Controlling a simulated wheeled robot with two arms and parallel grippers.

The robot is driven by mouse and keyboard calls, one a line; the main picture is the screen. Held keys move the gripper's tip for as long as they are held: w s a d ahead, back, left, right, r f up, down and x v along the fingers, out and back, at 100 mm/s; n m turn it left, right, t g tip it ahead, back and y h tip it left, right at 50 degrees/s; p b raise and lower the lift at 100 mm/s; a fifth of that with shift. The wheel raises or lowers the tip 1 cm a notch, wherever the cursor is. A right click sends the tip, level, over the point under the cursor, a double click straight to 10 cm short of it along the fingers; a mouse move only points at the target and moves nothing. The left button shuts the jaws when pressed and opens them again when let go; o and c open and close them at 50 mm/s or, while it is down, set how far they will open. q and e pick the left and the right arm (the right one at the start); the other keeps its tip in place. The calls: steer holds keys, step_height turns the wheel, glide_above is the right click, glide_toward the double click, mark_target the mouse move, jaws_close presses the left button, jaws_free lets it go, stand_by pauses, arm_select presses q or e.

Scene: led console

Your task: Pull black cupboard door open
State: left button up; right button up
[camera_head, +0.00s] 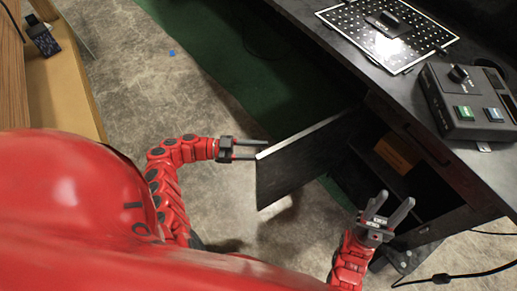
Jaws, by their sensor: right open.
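The black cupboard door (300,164) stands swung out from the black cabinet under the desk, its free edge toward my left arm. Behind it the cupboard interior (432,190) shows on the right. My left gripper (262,149) is at the door's free upper corner, with its two fingers apart. The lower finger meets or overlaps that corner; I cannot tell whether it touches. My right gripper (397,198) is open and empty, in front of the cupboard opening, fingers pointing up and right in the picture.
A brown box (396,154) lies inside the cupboard. On the desktop (375,85) are a perforated LED panel (362,40) and a control box (462,101) with buttons. A cable (450,276) runs over the floor at lower right. Floor (150,75) left of the door is clear.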

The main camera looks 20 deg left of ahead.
arm_select(q)
steer(key=shift+a, duration=0.1)
steer(key=b+v, duration=0.7)
steer(key=shift+s+a, duration=0.15)
steer(key=shift+a, duration=0.05)
stand_by(0.8)
